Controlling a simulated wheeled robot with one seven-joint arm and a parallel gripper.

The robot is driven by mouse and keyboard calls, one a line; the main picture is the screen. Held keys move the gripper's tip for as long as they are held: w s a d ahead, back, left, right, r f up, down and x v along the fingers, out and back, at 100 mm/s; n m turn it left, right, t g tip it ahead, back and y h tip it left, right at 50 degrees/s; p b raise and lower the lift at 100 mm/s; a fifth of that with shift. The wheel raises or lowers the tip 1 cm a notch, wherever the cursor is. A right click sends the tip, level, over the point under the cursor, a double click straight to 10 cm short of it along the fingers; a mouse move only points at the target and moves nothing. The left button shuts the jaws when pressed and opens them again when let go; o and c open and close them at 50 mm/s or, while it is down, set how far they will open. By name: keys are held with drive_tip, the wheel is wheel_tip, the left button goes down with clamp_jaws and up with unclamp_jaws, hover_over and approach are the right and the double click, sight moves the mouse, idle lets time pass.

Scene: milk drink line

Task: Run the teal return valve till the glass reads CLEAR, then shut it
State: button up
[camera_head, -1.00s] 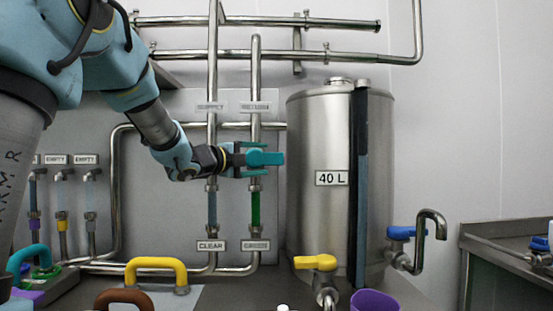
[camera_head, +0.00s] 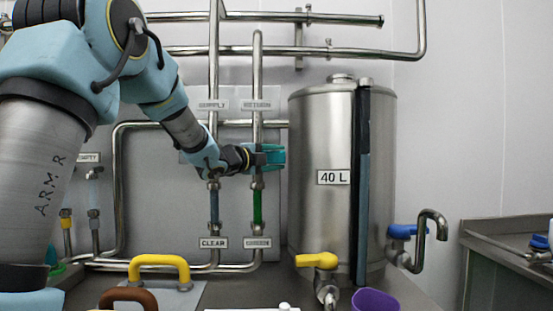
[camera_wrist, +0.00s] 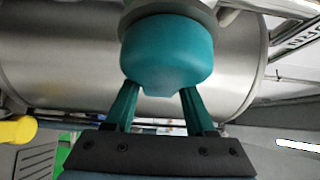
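The teal return valve handle (camera_head: 279,155) is on the right-hand vertical pipe, under a sign that appears to read RETURN (camera_head: 257,105). My gripper (camera_head: 272,156) is at this handle, its fingers spread on either side. In the wrist view, the rounded teal handle (camera_wrist: 168,50) stands ahead of the two spread fingers (camera_wrist: 160,100) and hides their tips; contact cannot be told. Below the valve, the return sight glass (camera_head: 257,207) is green; its label (camera_head: 258,242) is blurred and may read GREEN. The supply glass (camera_head: 214,207) is blue-grey above a label reading CLEAR (camera_head: 213,242).
A steel tank (camera_head: 310,225) marked 40 L stands just right of the valve. A yellow valve (camera_head: 316,261) and a blue valve (camera_head: 401,232) sit low near it. A yellow handle (camera_head: 160,260), a brown handle (camera_head: 128,296) and a purple cup (camera_head: 373,301) are in front.

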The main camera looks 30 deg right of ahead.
clamp_jaws()
idle(1.0)
